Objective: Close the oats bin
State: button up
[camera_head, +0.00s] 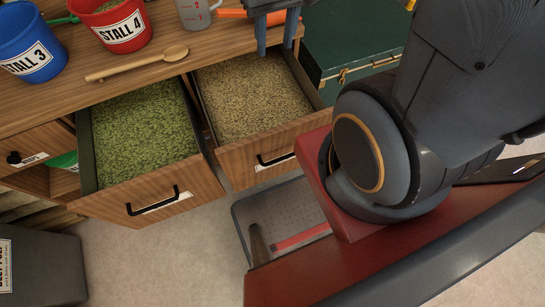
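Two wooden drawer bins are pulled out of the cabinet. The right one (235,160) holds tan, grain-like feed (250,95) that looks like oats. The left one (190,190) holds green feed (140,135) and sticks out farther. Each front has a black bar handle: the right handle (277,159) and the left handle (153,202). The label beside each handle is too small to read. My gripper (276,35) is at the top of the view, near the back of the tan-feed drawer, fingers down and apart, with nothing visible between them.
A green trunk (345,50) stands right of the drawers. A dark bin (40,265) stands lower left.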

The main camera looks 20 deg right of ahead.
aim_at(255, 107)
jog(key=z, duration=2.15)
jog(key=k, duration=0.8)
jog(key=u, duration=1.55)
